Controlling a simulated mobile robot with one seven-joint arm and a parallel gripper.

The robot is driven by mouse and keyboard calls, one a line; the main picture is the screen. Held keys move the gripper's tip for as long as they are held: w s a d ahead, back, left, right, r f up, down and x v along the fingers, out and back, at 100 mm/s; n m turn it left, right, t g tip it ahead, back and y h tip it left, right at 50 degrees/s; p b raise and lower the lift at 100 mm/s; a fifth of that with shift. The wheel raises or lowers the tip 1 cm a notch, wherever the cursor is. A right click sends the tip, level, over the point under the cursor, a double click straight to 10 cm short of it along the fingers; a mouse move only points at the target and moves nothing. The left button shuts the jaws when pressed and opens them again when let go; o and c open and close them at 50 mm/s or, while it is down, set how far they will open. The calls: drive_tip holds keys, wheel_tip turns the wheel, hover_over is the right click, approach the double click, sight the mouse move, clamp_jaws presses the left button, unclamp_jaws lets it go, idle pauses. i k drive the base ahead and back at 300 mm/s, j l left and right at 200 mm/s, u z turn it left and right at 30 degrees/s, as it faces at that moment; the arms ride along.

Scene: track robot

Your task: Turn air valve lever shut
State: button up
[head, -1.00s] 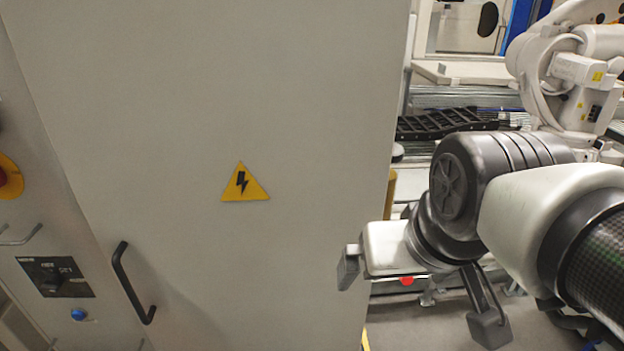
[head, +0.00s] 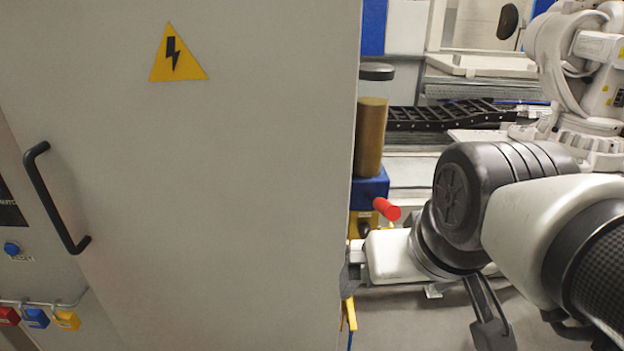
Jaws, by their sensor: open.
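A red lever handle (head: 387,209) shows just past the right edge of the grey cabinet, low on a blue and yellow unit (head: 369,190). It looks like the air valve lever; its pivot is hard to make out. My gripper (head: 421,306) is open and empty, its two fingers spread wide, just below and to the right of the red handle in the picture. It appears apart from the handle, but the depth between them is unclear. Part of the unit is hidden behind the cabinet and my gripper.
The grey cabinet (head: 230,200) with a black door handle (head: 55,198) fills the left. A brown-filled clear cylinder (head: 371,125) stands above the blue unit. A white robot arm (head: 585,75) and a black cable chain (head: 450,115) are behind. Some floor shows at lower right.

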sight(350, 302)
drive_tip(key=l+u, duration=0.45)
drive_tip(key=l, duration=0.15)
drive_tip(key=l+u, duration=0.45)
drive_tip(key=l, duration=0.15)
drive_tip(key=k, duration=0.2)
drive_tip(key=i, duration=0.1)
